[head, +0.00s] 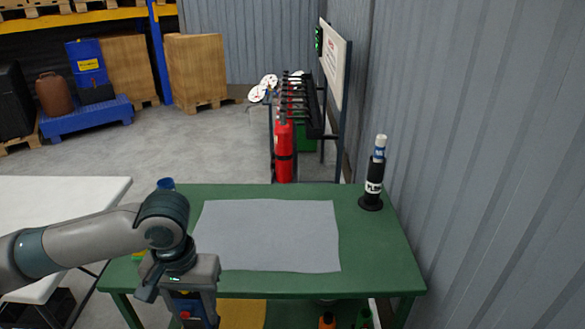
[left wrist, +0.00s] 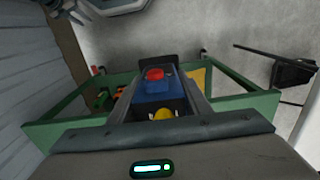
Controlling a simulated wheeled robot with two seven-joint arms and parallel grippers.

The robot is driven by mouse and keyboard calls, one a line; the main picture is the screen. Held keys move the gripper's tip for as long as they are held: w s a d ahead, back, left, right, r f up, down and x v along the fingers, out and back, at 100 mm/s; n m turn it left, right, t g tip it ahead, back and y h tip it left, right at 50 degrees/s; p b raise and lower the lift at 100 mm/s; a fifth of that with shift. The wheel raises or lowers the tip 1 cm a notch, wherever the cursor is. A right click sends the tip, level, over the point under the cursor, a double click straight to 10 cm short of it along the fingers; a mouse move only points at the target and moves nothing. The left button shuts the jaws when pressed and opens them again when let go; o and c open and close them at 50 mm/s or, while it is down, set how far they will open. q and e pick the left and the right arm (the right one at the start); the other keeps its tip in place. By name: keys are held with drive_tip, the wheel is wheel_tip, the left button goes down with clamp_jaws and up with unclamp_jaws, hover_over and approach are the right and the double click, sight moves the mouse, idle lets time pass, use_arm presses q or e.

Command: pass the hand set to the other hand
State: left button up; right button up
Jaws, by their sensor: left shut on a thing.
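The hand set, a blue block with a red round part, is between the fingers of my left gripper (head: 190,312) at the near left edge of the green table (head: 375,250). The hand set (head: 186,300) shows only partly in the head view. In the left wrist view the hand set (left wrist: 152,92) sits between the two dark fingers, with a yellow part (left wrist: 163,114) nearer the palm. The left gripper is shut on it. My right gripper is not in view.
A grey mat (head: 270,235) lies on the green table, its surface bare. A black stand with a white-topped bottle (head: 375,172) is at the back right corner. A white table (head: 60,200) is at left; a red extinguisher (head: 284,155) stands behind. A corrugated wall (head: 480,150) closes the right side.

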use_arm(q)
drive_tip(key=shift+s+a+r, duration=0.25)
drive_tip(key=shift+a+r, duration=0.1)
drive_tip(key=shift+r, duration=0.15)
drive_tip(key=shift+s+a+r, duration=0.25)
drive_tip(key=shift+a+r, duration=0.1)
drive_tip(key=shift+r, duration=0.1)
drive_tip(key=w+d+r+m, duration=0.2)
drive_tip(key=d+r+m, duration=0.2)
drive_tip(key=d, duration=0.3)
drive_tip(key=w+d+r+m, duration=0.2)
drive_tip(key=d+r+m, duration=0.1)
drive_tip(key=d+r, duration=0.3)
drive_tip(key=shift+w+d+m, duration=0.3)
drive_tip(key=shift+d+m, duration=0.1)
drive_tip(key=shift+d, duration=0.1)
drive_tip(key=w+d+f+m, duration=0.4)
drive_tip(key=f, duration=0.2)
drive_tip(key=shift+w+d+m, duration=0.15)
drive_tip(key=shift+w+m, duration=0.15)
drive_tip(key=shift+w, duration=0.1)
